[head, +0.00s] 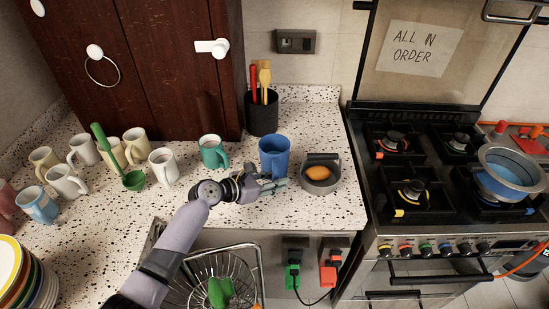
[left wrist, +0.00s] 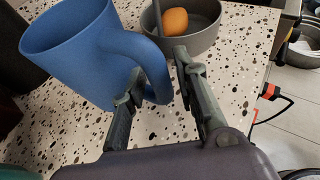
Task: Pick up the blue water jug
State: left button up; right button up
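The blue water jug (head: 274,155) stands upright on the speckled counter, in front of the utensil holder. It also shows large in the left wrist view (left wrist: 75,50), its handle (left wrist: 150,62) turned toward my gripper. My left gripper (head: 274,186) is just in front of the jug, low over the counter. In the left wrist view its fingers (left wrist: 160,66) are apart, and the handle's outer curve reaches the gap near the left fingertip. I cannot tell whether they touch. The gripper holds nothing. My right gripper is in neither view.
A grey bowl (head: 333,182) with an orange fruit (head: 318,172) sits close right of my gripper. A teal mug (head: 213,151) and several pale mugs stand left. A black utensil holder (head: 262,117) is behind the jug. The stove (head: 430,180) lies right, beyond the counter edge.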

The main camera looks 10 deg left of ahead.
pick_arm(q)
jog(key=shift+w+d+f, duration=0.15)
jog(key=shift+w+d, duration=0.05)
jog(key=shift+w, duration=0.05)
jog(key=shift+s, duration=0.1)
jog(key=shift+c, duration=0.2)
grip_shut()
dwell(0.4)
